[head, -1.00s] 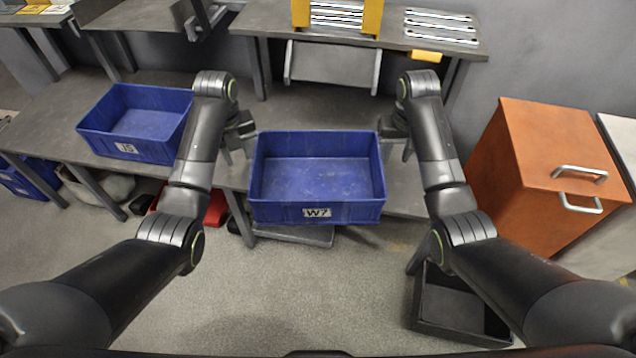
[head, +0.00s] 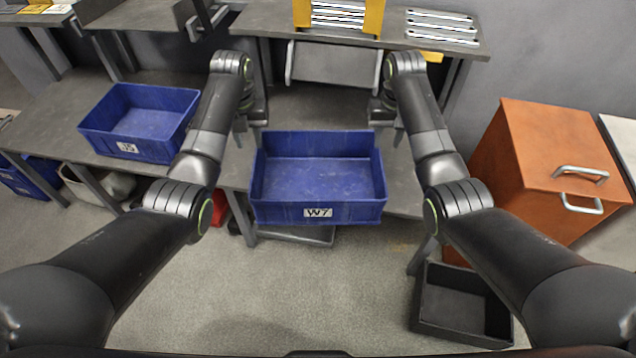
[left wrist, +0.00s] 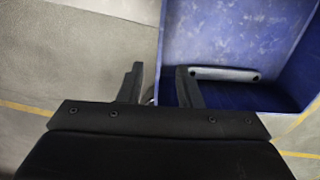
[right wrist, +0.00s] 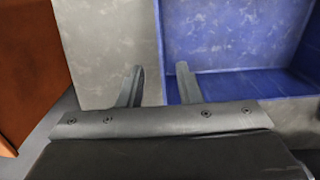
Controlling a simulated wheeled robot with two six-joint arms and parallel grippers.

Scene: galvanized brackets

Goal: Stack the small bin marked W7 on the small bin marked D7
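The blue bin marked W7 (head: 318,213) sits empty and upright at the front of the grey bench, in the middle of the head view. My left gripper (head: 247,132) is at its left side near the back corner. In the left wrist view its open fingers (left wrist: 160,88) stand on either side of the bin's wall (left wrist: 230,35). My right gripper (head: 388,120) is at the right side near the back corner. In the right wrist view its open fingers (right wrist: 160,85) also straddle the wall line of the bin (right wrist: 225,40). No label reading D7 is legible.
Another blue bin (head: 140,120) with a hard-to-read label stands on the bench (head: 45,115) to the left. An orange cabinet (head: 545,150) stands at the right. A raised shelf (head: 270,20) runs behind. A black open crate (head: 460,312) lies on the floor.

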